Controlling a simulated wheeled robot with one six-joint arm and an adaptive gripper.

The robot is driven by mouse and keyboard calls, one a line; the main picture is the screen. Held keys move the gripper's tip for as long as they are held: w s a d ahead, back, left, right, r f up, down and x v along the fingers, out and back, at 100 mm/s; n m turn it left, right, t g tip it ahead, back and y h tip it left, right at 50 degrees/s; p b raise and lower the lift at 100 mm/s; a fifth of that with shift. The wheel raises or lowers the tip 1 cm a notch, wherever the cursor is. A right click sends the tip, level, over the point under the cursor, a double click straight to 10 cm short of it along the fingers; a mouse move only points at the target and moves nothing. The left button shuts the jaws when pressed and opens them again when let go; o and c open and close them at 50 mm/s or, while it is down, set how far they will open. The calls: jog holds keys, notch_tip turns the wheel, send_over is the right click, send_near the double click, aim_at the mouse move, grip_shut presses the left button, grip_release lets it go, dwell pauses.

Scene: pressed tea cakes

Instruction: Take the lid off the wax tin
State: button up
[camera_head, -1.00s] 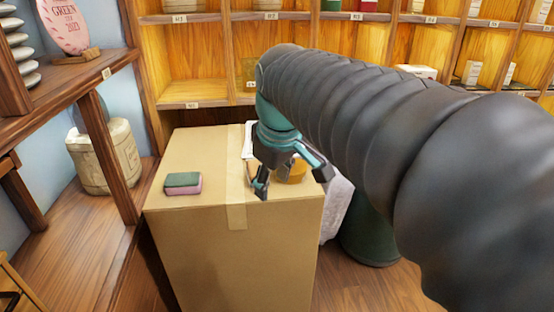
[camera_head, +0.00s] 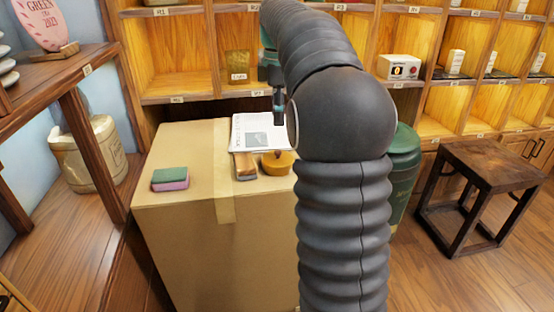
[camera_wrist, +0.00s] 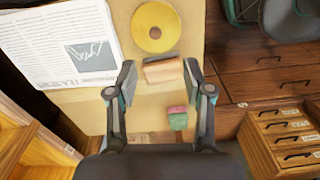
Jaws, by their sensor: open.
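A round yellow-orange thing (camera_head: 278,164), which looks like the wax tin, sits on the cardboard box (camera_head: 180,225). In the wrist view the yellow tin (camera_wrist: 155,14) is a disc with a small round knob or spot at its middle. My gripper (camera_wrist: 160,82) is open and empty, above the box. The tin lies beyond its fingertips, and a brown block (camera_wrist: 162,70) shows between them. In the head view my gripper (camera_head: 279,100) is partly hidden by my arm and hangs higher than the tin.
A printed sheet (camera_head: 258,133) lies behind the tin. A green-and-pink sponge (camera_head: 170,179) lies on the box's left part. Shelves (camera_head: 190,55) stand behind, a dark green bin (camera_head: 402,165) and wooden stool (camera_head: 480,165) to the right. The box's left top is mostly clear.

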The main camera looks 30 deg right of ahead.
send_over(277, 151)
jog(key=f, duration=0.6)
jog(key=shift+s+a+b, duration=0.1)
jog(key=shift+s+b, duration=0.25)
jog(key=shift+b, duration=0.05)
jog(key=shift+w+f, duration=0.2)
jog(key=shift+f, duration=1.15)
jog(key=shift+w+f, duration=0.15)
jog(key=shift+f, duration=1.2)
grip_shut()
